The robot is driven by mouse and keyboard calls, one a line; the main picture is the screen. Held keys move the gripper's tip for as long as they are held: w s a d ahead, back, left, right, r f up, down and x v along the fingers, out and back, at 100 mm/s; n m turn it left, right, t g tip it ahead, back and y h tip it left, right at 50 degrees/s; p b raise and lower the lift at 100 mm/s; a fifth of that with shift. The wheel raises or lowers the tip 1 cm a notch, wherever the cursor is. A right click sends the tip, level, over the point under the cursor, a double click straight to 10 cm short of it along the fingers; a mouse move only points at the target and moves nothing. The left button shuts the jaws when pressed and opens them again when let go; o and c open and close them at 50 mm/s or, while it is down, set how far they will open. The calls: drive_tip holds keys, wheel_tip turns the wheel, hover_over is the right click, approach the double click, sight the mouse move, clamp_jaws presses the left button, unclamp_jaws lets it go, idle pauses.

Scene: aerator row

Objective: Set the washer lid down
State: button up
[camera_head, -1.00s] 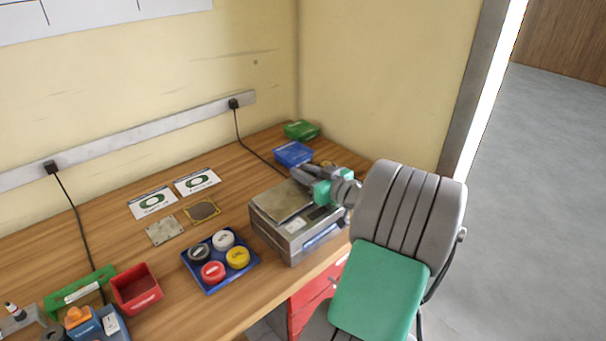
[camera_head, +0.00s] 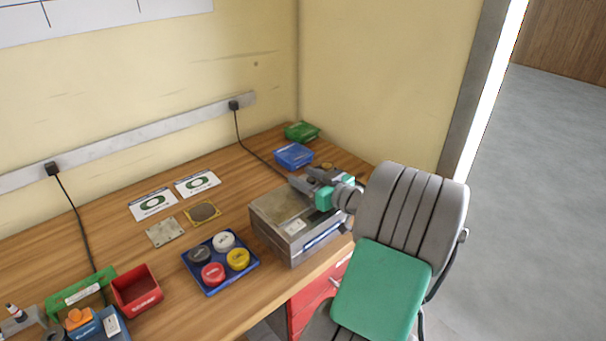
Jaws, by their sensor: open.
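My gripper (camera_head: 304,178) is open, above the back right of the grey box-like device (camera_head: 275,238) and in front of the blue box (camera_head: 292,154). A small dark and orange-brown detail shows around its fingers, too small to identify. I cannot tell which thing is the washer lid. A blue tray (camera_head: 213,289) in front holds round pieces: a black one (camera_head: 199,256), a white one (camera_head: 224,240), a red one (camera_head: 213,273) and a yellow one (camera_head: 238,259). My wrist hides part of the bench behind the device.
A green box (camera_head: 301,131) stands at the back corner. Two printed cards (camera_head: 153,203), a metal plate (camera_head: 165,232) and a yellow-edged square (camera_head: 202,213) lie mid-bench. A red bin (camera_head: 136,291) and a green holder (camera_head: 80,294) stand at left. The wall bounds the back.

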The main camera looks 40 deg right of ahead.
sight(314, 184)
drive_tip(key=shift+o, duration=0.4)
drive_tip(key=s, duration=0.2)
drive_tip(key=s+b, duration=0.1)
drive_tip(key=s, duration=0.3)
drive_tip(key=shift+s+d+r+b, duration=0.15)
drive_tip(key=shift+s+r+b, duration=0.15)
drive_tip(key=shift+s+r, duration=0.1)
drive_tip(key=shift+s+f+b, duration=0.2)
drive_tip(key=shift+f+b, duration=0.05)
drive_tip(key=shift+b, duration=0.55)
drive_tip(key=shift+f+b, duration=0.2)
drive_tip(key=shift+b, duration=0.8)
drive_tip(key=shift+w+r, duration=0.2)
drive_tip(key=shift+r, duration=0.05)
drive_tip(key=w, duration=0.4)
drive_tip(key=w+p, duration=0.1)
drive_tip(key=w, duration=0.2)
drive_tip(key=shift+w+f, duration=0.2)
drive_tip(key=shift+w, duration=0.15)
drive_tip(key=shift+s, duration=0.1)
clamp_jaws()
